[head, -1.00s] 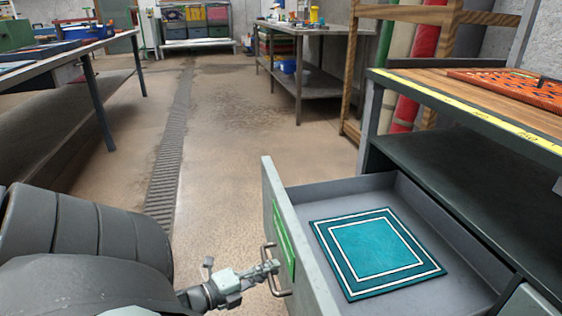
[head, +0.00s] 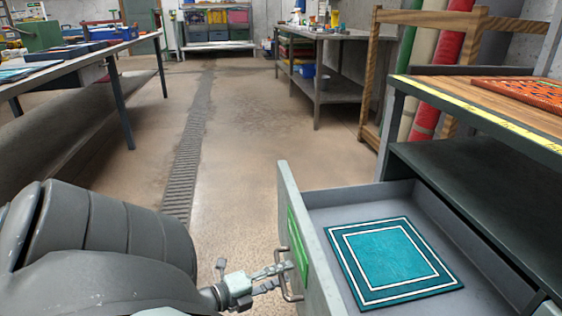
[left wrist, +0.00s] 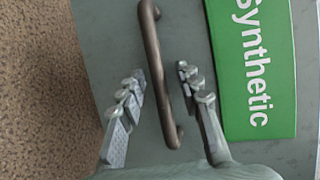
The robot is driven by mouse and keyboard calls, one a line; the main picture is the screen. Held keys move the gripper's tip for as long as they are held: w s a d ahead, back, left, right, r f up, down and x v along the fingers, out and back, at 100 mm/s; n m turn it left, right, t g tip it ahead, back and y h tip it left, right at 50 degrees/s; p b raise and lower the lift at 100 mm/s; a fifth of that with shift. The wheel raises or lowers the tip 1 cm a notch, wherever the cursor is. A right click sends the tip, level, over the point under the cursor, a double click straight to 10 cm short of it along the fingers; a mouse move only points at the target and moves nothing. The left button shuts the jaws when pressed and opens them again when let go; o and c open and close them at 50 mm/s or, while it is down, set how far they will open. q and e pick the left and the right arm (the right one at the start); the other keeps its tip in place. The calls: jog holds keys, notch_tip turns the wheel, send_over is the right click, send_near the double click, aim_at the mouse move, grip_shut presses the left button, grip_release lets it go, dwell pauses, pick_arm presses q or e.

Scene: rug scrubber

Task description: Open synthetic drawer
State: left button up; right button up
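The drawer (head: 409,189) stands pulled out from the bench at the right of the head view. A teal rug sample with white border lines (head: 393,262) lies flat inside it. Its grey front carries a green label (head: 298,243), which reads "Synthetic" in the left wrist view (left wrist: 262,70). A dark metal bar handle (left wrist: 160,75) is on the front. My left gripper (head: 277,276) is at this handle. In the left wrist view its fingers (left wrist: 163,95) are apart, one on each side of the handle's lower end, with gaps visible. My right gripper is out of view.
The bench (head: 480,172) with an open shelf rises above the drawer, with an orange patterned rug (head: 520,92) on top. A long table (head: 85,55) stands at the left. The floor (head: 245,140) between is clear, with a drain strip.

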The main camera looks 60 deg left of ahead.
pick_arm(q)
jog(key=s+r, duration=0.2)
jog(key=s, duration=0.9)
jog(key=shift+s, duration=0.35)
jog(key=shift+r, duration=0.15)
